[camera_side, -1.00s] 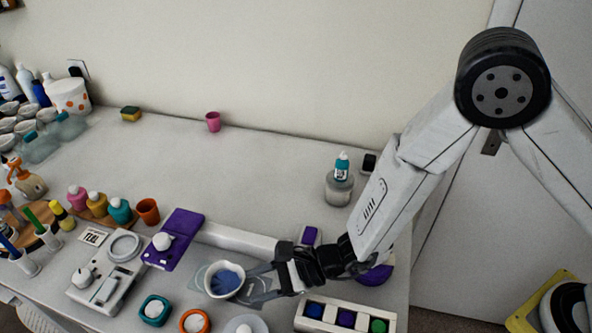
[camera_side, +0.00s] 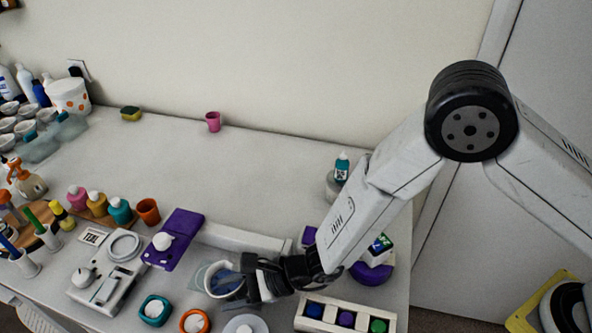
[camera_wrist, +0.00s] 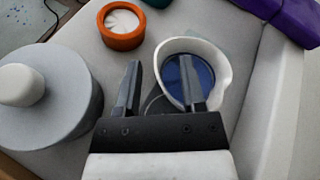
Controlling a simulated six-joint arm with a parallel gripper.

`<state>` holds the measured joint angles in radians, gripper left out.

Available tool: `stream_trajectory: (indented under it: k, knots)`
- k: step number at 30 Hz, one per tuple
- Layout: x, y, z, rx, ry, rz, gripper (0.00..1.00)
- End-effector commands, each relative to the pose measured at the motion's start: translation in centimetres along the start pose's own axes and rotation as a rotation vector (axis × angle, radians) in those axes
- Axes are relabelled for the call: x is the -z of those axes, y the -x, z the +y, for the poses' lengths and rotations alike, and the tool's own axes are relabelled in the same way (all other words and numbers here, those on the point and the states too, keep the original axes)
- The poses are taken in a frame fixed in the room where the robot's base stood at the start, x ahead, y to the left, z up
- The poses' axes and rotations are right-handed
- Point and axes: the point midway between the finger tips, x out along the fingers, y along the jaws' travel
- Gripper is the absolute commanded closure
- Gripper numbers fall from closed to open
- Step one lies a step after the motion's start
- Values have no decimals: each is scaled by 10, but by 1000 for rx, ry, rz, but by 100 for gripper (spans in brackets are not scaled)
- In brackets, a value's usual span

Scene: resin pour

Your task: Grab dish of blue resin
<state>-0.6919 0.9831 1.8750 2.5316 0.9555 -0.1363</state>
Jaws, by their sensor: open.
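The dish of blue resin (camera_side: 225,281) is a white bowl with a small pouring lip, standing on the table left of my gripper in the side view. In the wrist view the dish (camera_wrist: 222,60) holds dark blue resin. My gripper (camera_wrist: 167,80) is open. In the wrist view its right finger overlaps the dish's near part, and its left finger is outside the rim to the left. In the side view my gripper (camera_side: 244,280) is close against the dish's right side, and part of the dish is hidden behind it. I cannot tell whether the fingers touch it.
An orange-rimmed dish (camera_side: 195,322), a teal-rimmed dish (camera_side: 154,310) and a grey round container (camera_wrist: 45,105) stand nearby. A purple device (camera_side: 178,240) lies behind left. A white tray of coloured jars (camera_side: 345,318) is at the right.

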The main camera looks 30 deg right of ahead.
Motion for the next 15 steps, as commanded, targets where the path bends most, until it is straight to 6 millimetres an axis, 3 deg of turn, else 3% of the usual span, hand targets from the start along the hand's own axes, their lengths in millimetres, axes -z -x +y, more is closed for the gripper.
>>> stream_trajectory:
  k: [15]
  knots:
    - [0,-1,0,0,0,0,49]
